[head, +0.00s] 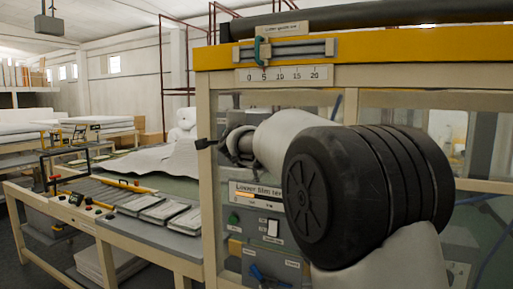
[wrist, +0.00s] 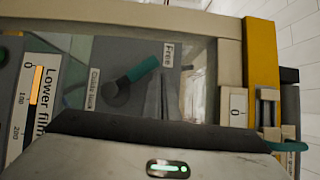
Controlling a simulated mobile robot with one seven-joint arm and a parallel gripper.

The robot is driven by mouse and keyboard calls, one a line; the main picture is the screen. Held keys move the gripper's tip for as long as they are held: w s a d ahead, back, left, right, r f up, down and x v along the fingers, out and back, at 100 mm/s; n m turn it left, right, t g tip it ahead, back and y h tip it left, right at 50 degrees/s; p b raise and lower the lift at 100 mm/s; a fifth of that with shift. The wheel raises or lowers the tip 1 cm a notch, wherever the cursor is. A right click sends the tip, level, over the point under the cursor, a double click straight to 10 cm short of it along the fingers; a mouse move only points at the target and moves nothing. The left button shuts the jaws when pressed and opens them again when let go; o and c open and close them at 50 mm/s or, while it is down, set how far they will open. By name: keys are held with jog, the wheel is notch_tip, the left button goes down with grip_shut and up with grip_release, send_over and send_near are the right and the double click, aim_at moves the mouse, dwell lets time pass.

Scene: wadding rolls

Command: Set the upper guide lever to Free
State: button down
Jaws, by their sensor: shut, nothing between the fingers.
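The upper guide lever (wrist: 143,70) shows in the wrist view, with a teal handle on a dark round pivot, mounted on a grey panel. Its handle slants up and right, its tip just short of the Free label (wrist: 168,54). A second label (wrist: 92,89), too small to read surely, sits left of the pivot. In the head view I cannot make out the lever; my arm covers much of the panel. My gripper (head: 207,143) is shut and empty in front of the machine's left post. Its body (wrist: 168,168) fills the bottom of the wrist view.
A teal slider (head: 261,51) sits on a rail above a number scale (head: 284,74) on the yellow beam. A lower film display (head: 255,193) and switches are beneath my arm. A worktable (head: 125,215) with trays stands to the left.

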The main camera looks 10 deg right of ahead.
jog(key=shift+w+a, duration=0.2)
jog(key=shift+a, duration=0.1)
dwell(0.5)
